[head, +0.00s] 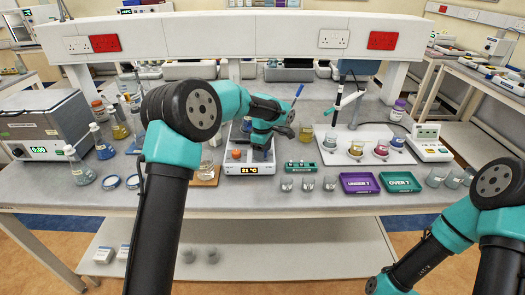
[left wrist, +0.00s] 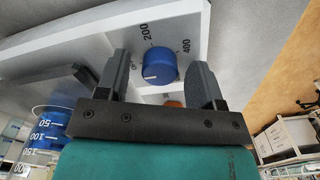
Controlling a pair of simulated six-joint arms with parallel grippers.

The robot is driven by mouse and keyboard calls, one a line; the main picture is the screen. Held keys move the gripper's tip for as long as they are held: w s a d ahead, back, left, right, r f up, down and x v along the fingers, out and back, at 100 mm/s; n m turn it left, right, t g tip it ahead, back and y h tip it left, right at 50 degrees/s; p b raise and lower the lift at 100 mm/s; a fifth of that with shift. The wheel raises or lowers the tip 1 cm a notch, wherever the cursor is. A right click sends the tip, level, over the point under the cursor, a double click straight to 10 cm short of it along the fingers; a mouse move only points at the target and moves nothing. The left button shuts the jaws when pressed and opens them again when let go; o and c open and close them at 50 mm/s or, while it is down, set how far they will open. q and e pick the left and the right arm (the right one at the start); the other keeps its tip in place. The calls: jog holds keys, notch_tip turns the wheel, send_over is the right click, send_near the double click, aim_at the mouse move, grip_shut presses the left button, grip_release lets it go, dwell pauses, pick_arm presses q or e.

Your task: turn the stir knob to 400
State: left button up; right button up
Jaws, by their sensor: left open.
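The stir knob (left wrist: 158,68) is blue and round, with a white pointer line aimed left, near the 0 end of its scale. Labels 200 and 400 are printed on the white panel around it. In the left wrist view my left gripper (left wrist: 161,76) is open, one finger on each side of the knob, with visible gaps. In the head view the left gripper (head: 262,150) is over the front of the white stirrer (head: 249,168), whose display reads about 21 °C. The blue knob is hidden there.
An orange knob (head: 236,154) sits left of my gripper on the stirrer. Small beakers (head: 308,184) stand in front, with a purple tray (head: 360,183) and a green tray (head: 400,182) to the right.

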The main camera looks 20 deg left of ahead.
pick_arm(q)
jog(key=shift+c, duration=0.2)
jog(key=c, duration=0.9)
